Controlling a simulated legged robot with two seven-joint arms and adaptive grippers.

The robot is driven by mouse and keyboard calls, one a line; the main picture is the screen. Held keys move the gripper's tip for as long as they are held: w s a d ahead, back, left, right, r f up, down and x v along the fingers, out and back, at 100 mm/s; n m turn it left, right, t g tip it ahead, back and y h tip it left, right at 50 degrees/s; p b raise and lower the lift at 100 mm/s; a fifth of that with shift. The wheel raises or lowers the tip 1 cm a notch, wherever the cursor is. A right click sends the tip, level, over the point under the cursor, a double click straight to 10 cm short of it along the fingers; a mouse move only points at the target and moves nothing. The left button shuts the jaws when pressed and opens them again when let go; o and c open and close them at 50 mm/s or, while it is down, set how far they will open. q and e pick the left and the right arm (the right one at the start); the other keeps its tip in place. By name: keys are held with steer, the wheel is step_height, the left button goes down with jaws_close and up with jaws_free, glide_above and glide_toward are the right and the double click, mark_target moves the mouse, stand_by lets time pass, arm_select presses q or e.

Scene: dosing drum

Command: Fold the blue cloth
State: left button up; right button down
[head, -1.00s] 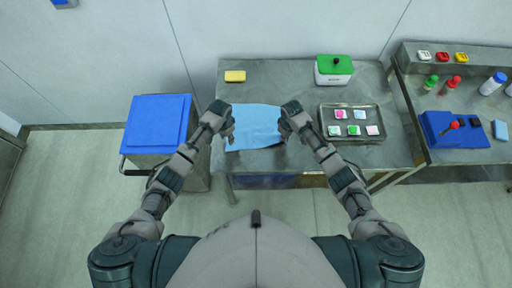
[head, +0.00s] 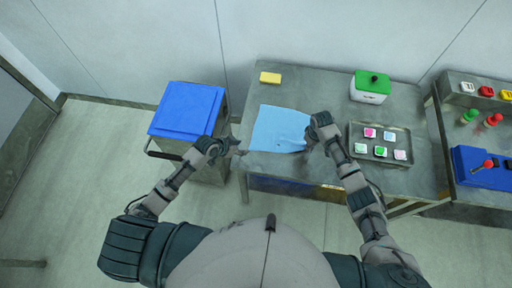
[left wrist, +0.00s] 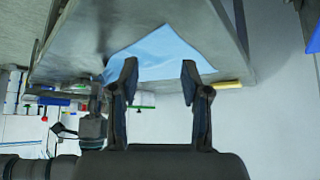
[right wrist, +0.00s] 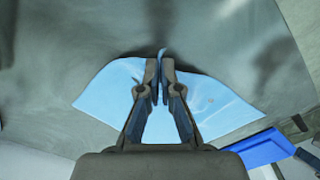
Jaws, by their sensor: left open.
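The blue cloth (head: 278,130) lies on the left part of the metal table, mostly flat, with its right edge at my right gripper. My left gripper (head: 238,148) is open and empty, just off the cloth's near-left corner by the table's edge. In the left wrist view the cloth (left wrist: 165,55) shows beyond the spread fingers (left wrist: 160,75). My right gripper (head: 308,142) is at the cloth's near-right side. In the right wrist view its fingers (right wrist: 159,75) are closed together, with a bit of blue cloth (right wrist: 110,88) between the tips.
The metal table (head: 325,88) also holds a yellow sponge (head: 270,78), a green-lidded white box (head: 370,88) and a tray (head: 410,136) with several small coloured pieces, close right of my right gripper. A blue-topped bin (head: 188,108) stands left of the table.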

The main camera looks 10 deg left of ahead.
mark_target(256, 149)
arm_select(q)
steer(key=shift+s+r, duration=0.2)
steer(key=shift+r, duration=0.05)
steer(key=x, duration=0.8)
steer(key=shift+w+d, duration=0.3)
steer(key=shift+d, duration=0.1)
steer(key=shift+w+d+f, duration=0.15)
steer(key=shift+w+f, duration=0.15)
steer(key=shift+f, duration=0.25)
steer(key=shift+d, duration=0.1)
steer(key=shift+s+f, duration=0.1)
steer(key=shift+f, duration=0.1)
jaws_close()
steer(key=shift+s+f, duration=0.2)
steer(key=shift+r, duration=0.1)
steer(key=shift+w+r, duration=0.15)
steer(key=shift+r, duration=1.2)
steer(key=shift+w+r, duration=0.15)
steer(key=shift+r, duration=1.2)
